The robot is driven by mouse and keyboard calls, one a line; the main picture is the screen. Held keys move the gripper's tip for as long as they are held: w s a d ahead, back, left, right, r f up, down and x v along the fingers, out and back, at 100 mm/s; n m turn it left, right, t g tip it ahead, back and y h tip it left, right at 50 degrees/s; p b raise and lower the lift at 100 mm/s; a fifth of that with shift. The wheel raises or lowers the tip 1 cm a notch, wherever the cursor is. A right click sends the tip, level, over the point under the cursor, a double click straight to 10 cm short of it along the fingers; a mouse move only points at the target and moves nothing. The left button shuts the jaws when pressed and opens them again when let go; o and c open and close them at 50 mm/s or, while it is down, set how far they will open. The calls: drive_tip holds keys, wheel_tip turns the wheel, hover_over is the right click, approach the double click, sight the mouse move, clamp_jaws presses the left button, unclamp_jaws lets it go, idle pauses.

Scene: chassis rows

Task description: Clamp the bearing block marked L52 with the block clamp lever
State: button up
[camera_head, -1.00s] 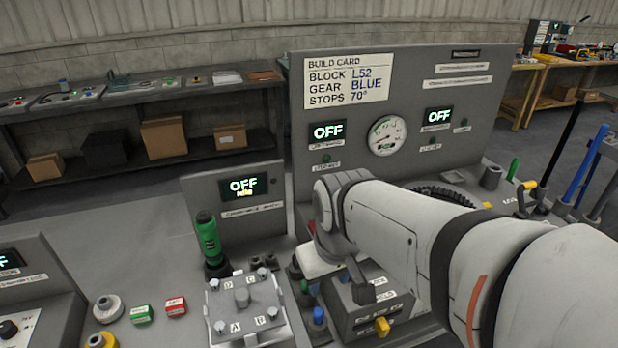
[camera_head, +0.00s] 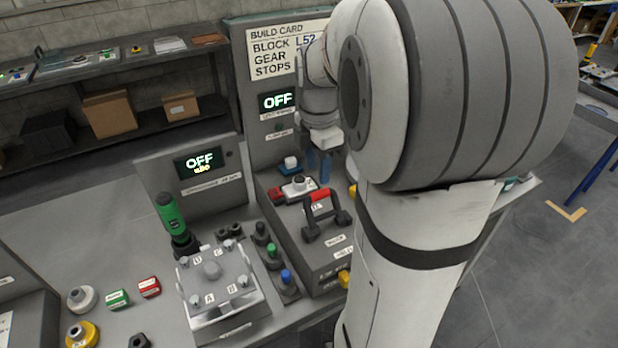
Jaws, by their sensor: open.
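My gripper (camera_head: 318,166) points down with blue fingers apart, above the fixture bench in front of the build card panel. A lever with a red grip (camera_head: 320,205) and dark arms stands just below and in front of it; it looks like the block clamp lever, but its label is too small to read surely. A grey-and-red piece with a dark round top (camera_head: 297,188) sits behind the lever, just below left of my fingers. It may be the bearing block; no L52 marking is readable on it. My arm hides the bench to the right.
The build card (camera_head: 272,50) reads block L52, partly covered by my arm. A white-and-blue knob (camera_head: 290,164) is close left of my fingers.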

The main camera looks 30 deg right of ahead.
sight(318, 191)
wheel_tip(318, 191, down, 7)
drive_tip(key=shift+s+r, duration=0.1)
drive_tip(key=shift+c, duration=0.4)
clamp_jaws()
idle(0.4)
